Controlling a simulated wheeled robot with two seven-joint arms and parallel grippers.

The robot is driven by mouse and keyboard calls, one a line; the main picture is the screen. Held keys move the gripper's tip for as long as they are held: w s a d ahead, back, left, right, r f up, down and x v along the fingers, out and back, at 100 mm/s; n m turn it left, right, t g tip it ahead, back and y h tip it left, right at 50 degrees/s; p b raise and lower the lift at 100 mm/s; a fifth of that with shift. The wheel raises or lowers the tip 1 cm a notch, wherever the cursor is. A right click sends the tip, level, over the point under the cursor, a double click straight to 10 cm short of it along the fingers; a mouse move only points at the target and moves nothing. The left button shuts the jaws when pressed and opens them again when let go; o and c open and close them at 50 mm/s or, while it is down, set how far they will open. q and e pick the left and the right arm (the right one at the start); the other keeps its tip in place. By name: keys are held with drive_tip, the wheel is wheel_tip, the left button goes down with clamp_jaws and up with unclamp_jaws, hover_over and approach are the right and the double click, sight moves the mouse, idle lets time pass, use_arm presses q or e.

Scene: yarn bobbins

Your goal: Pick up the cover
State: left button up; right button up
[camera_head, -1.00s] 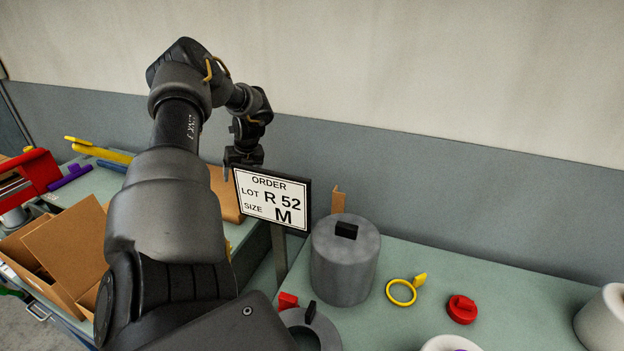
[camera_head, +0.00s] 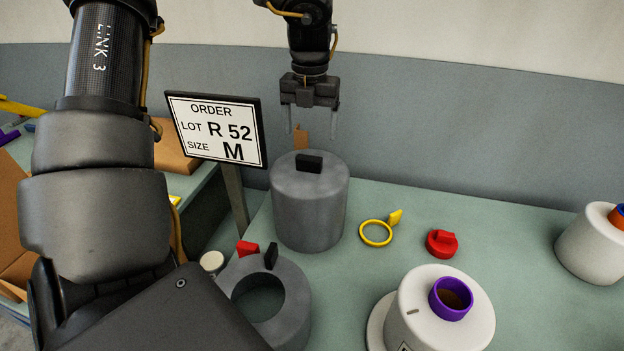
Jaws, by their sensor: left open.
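The cover appears to be the grey cylinder (camera_head: 308,215) with a black block-shaped handle (camera_head: 309,163) on its flat top. It stands upright on the green table, right of the order sign. My left gripper (camera_head: 312,128) points down with its two fingers apart and nothing between them. In the picture it hangs just above the black handle, apart from it; the exact depth gap is hard to tell. My right gripper is not in view.
The order sign (camera_head: 216,129) stands left of the cylinder. A grey ring-shaped piece (camera_head: 295,300) lies in front. A yellow ring (camera_head: 377,232), a red knob (camera_head: 442,243) and a white bobbin (camera_head: 440,310) with a purple core are to the right. Free table lies between them.

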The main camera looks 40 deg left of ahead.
sight(310, 157)
use_arm(q)
wheel_tip(310, 157, down, 2)
drive_tip(key=shift+a+f, duration=0.15)
drive_tip(key=shift+f, duration=0.25)
wheel_tip(310, 157, down, 5)
drive_tip(key=shift+r+p, duration=0.15)
drive_tip(key=shift+p, duration=0.7)
drive_tip(key=shift+s, duration=0.1)
drive_tip(key=shift+d+r, duration=0.1)
drive_tip(key=shift+d, duration=0.1)
drive_tip(key=shift+c, duration=1)
drive_tip(key=shift+a, duration=0.1)
drive_tip(key=c, duration=1.2)
